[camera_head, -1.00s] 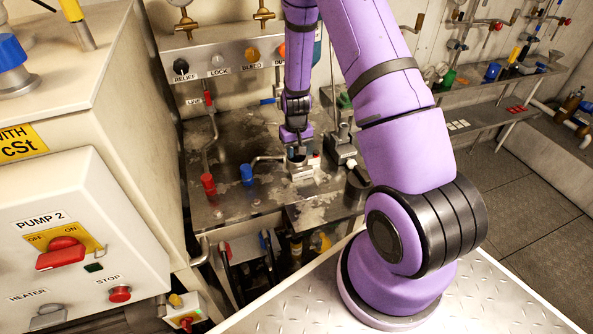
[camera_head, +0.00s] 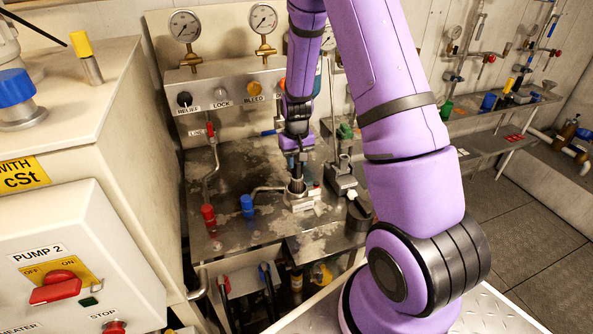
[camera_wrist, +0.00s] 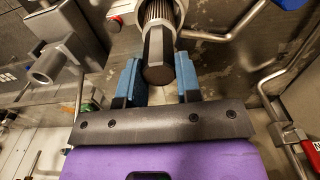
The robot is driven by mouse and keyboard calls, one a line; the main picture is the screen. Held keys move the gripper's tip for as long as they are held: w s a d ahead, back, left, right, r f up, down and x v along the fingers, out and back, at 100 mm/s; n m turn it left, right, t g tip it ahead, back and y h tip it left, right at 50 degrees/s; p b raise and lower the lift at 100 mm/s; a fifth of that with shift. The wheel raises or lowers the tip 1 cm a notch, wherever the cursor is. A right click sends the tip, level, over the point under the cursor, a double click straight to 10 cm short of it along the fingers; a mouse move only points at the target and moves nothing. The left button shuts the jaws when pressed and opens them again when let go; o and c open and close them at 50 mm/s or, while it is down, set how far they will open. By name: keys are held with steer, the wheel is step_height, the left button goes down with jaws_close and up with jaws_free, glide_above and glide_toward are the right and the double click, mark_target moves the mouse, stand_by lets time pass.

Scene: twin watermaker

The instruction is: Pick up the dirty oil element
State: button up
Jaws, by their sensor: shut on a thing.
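My gripper (camera_head: 297,163) points down over the steel bench in the head view. In the wrist view its blue-padded fingers (camera_wrist: 158,75) stand on either side of the dark end of the oil element (camera_wrist: 158,58), and the gripper is shut on it. The element's pleated brown body (camera_wrist: 159,13) shows beyond the dark end, within a round metal housing (camera_wrist: 205,22). In the head view the dark element (camera_head: 297,185) shows small between the gripper and the housing block (camera_head: 301,202). How dirty it is I cannot tell.
A blue-capped valve (camera_head: 247,204) and a red-capped valve (camera_head: 208,215) stand left of the housing. A grey fixture (camera_head: 341,178) stands close on its right. Behind is a panel with gauges (camera_head: 185,26) and knobs. The pump cabinet (camera_head: 75,255) fills the left.

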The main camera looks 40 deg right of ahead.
step_height(320, 180, up, 9)
steer(key=shift+r, duration=0.2)
stand_by(0.3)
